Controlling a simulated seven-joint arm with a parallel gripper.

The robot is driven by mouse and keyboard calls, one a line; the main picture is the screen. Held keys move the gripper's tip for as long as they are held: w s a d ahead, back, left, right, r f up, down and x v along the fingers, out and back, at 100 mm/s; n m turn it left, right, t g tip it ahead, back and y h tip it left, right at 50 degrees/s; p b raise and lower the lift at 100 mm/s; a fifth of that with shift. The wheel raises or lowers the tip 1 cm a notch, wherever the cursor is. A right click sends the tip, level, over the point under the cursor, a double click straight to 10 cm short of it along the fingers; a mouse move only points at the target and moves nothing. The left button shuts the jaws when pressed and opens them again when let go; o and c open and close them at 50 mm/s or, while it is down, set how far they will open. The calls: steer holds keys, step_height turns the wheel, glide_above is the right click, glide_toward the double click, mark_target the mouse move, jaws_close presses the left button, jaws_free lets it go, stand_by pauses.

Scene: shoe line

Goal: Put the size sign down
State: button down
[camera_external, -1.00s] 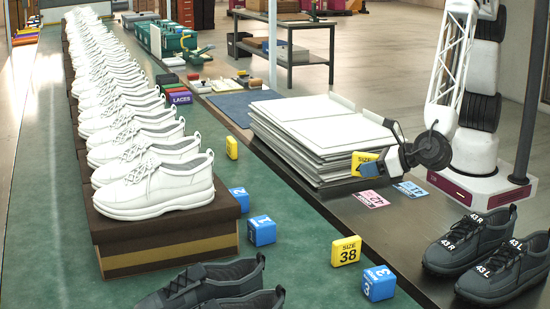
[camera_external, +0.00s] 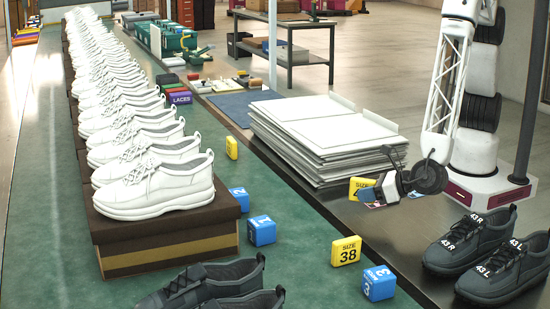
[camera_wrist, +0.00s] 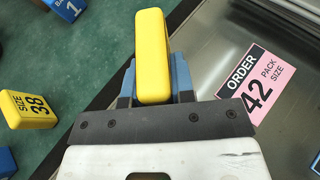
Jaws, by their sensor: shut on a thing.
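My gripper (camera_external: 382,190) is shut on a yellow size sign (camera_external: 361,187), low over the dark metal table near the front of the stack of white sheets. The sign's printed face reads "SIZE" with a number partly hidden by the gripper. In the wrist view the yellow sign (camera_wrist: 152,55) stands between the blue fingers, its edge toward the camera. A pink order card (camera_wrist: 262,85) marked 42 lies on the metal to its right. In the external view the gripper covers most of the cards. I cannot tell whether the sign touches the table.
Another yellow sign, SIZE 38 (camera_external: 346,251), stands on the green mat (camera_external: 300,225) beside blue numbered blocks (camera_external: 379,283). Black shoes marked 43 (camera_external: 490,255) stand on the metal at right. The stack of white sheets (camera_external: 325,140) is close behind my gripper.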

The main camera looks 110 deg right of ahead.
glide_above(326, 241)
steer(key=shift+f, duration=0.7)
steer(key=shift+f, duration=0.1)
steer(key=shift+f, duration=1.7)
steer(key=c, duration=1)
jaws_free()
steer(key=shift+f, duration=0.1)
steer(key=shift+o, duration=0.2)
steer(key=v, duration=1.2)
